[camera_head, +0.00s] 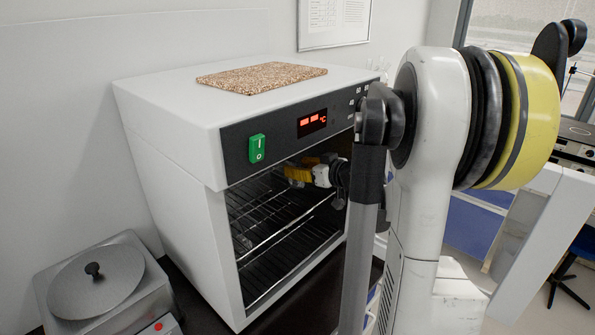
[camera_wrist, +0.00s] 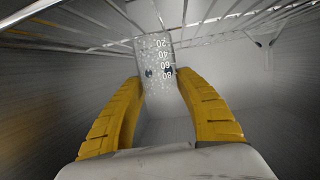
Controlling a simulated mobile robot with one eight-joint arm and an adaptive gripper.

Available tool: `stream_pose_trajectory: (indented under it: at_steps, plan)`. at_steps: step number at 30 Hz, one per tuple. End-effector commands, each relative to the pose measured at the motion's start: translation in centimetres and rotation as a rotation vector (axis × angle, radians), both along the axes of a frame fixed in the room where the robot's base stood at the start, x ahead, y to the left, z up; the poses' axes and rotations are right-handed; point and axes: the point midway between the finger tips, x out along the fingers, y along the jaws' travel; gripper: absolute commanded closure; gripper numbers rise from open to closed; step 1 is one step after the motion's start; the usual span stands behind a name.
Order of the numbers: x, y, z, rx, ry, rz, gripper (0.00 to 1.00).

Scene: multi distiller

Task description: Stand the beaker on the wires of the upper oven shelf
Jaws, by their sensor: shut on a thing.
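The oven (camera_head: 175,150) is a white box with an open front, a green switch and a lit red display. My gripper (camera_head: 298,174) is inside its upper part, above the wire shelves (camera_head: 290,238). In the wrist view, my yellow fingers (camera_wrist: 155,78) are shut on a clear beaker (camera_wrist: 155,55) with white marks from 20 to 80. Its 20 end points toward the shelf wires (camera_wrist: 90,18) at the top of that picture. I cannot tell whether it touches them. In the head view I cannot make out the beaker clearly.
The oven's side walls (camera_wrist: 45,90) are close around my gripper. A speckled board (camera_head: 262,77) lies on the oven top. A grey device with a round lid (camera_head: 95,285) stands at the lower left. My own arm covers the oven's right side.

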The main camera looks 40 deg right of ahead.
Motion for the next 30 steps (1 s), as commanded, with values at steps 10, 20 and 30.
stream_pose_trajectory:
  at_steps: [10,20,30]
  plan:
    - [0.0,0.0,-0.3,0.000,0.000,0.000,0.56]
    - [0.0,0.0,-0.2,0.000,0.000,0.000,0.39]
    - [-4.1,-0.1,1.6,-0.001,0.001,-0.005,0.39]
